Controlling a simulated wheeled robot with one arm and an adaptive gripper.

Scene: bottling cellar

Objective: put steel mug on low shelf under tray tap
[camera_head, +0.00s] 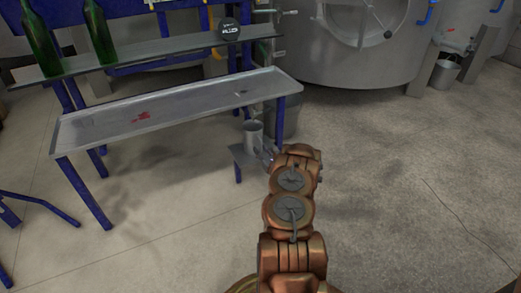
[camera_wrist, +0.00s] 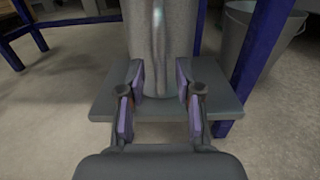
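The steel mug (camera_head: 253,133) is upright at the low shelf (camera_head: 238,155), below the right end of the long metal tray (camera_head: 90,130). In the wrist view the mug (camera_wrist: 160,35) fills the top middle, and its base appears to rest on the shelf (camera_wrist: 105,97). A vertical ridge, possibly its handle, faces my gripper. My gripper (camera_wrist: 160,75) has its two fingers apart at the mug's near side, with a gap between them. Contact with the mug cannot be made out. In the head view my gripper (camera_head: 267,155) is partly hidden by my arm. No tap is clearly visible.
A blue table leg and a grey bucket (camera_wrist: 268,35) stand close right of the shelf. An upper shelf (camera_head: 150,55) holds green bottles (camera_head: 100,35) and a dark round object (camera_head: 229,29). A large tank (camera_head: 350,40) stands behind. Open floor lies right.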

